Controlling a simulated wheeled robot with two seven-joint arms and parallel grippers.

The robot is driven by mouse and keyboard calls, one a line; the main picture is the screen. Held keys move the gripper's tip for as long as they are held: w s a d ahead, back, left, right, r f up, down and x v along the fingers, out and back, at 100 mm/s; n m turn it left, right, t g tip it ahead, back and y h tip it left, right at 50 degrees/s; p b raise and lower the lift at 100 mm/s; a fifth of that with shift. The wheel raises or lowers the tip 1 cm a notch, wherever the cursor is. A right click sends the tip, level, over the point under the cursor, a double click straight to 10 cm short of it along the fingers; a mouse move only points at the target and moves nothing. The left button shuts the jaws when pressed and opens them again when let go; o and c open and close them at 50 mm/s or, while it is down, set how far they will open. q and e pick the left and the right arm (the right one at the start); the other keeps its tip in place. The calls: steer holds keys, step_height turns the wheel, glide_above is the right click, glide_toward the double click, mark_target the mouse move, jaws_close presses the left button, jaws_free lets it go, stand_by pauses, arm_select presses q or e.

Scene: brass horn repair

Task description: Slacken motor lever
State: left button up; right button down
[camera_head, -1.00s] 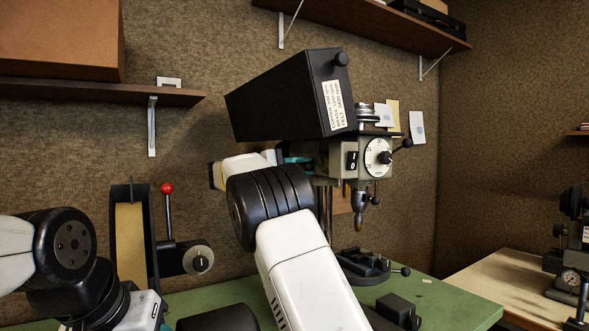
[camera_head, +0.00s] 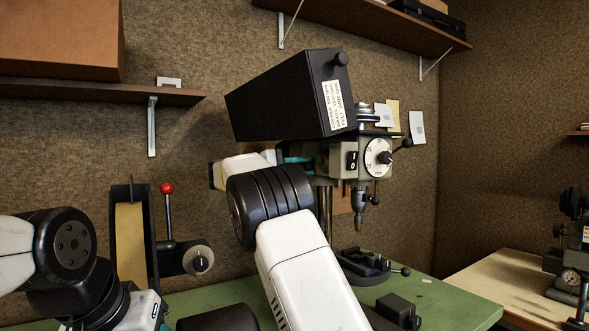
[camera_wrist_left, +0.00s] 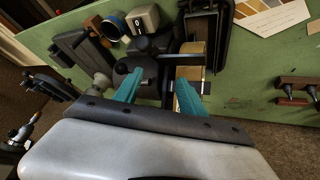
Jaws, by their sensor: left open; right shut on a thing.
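The drill press has a black belt cover (camera_head: 280,100) with a white label and a grey head (camera_head: 345,160) below it with a dial and switch. My right gripper (camera_head: 292,159) is at the left side of the grey head, under the cover. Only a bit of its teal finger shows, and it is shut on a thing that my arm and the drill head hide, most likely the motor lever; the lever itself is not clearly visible. My left gripper (camera_wrist_left: 158,92) is open, with its teal fingers apart above a machine with a brass-coloured belt (camera_wrist_left: 190,62) on the green bench.
A belt machine (camera_head: 130,235) with a red-knobbed lever (camera_head: 167,188) stands left of my right arm. Shelves (camera_head: 425,25) hang above. Another machine stands at the far right (camera_head: 572,240).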

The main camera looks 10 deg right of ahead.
steer(key=shift+r+n, duration=0.6)
steer(key=shift+n, duration=0.2)
steer(key=c, duration=1.2)
jaws_free()
steer(key=shift+o, duration=0.2)
steer(key=v, duration=0.7)
steer(key=shift+s+a, duration=0.2)
steer(key=shift+a, duration=0.15)
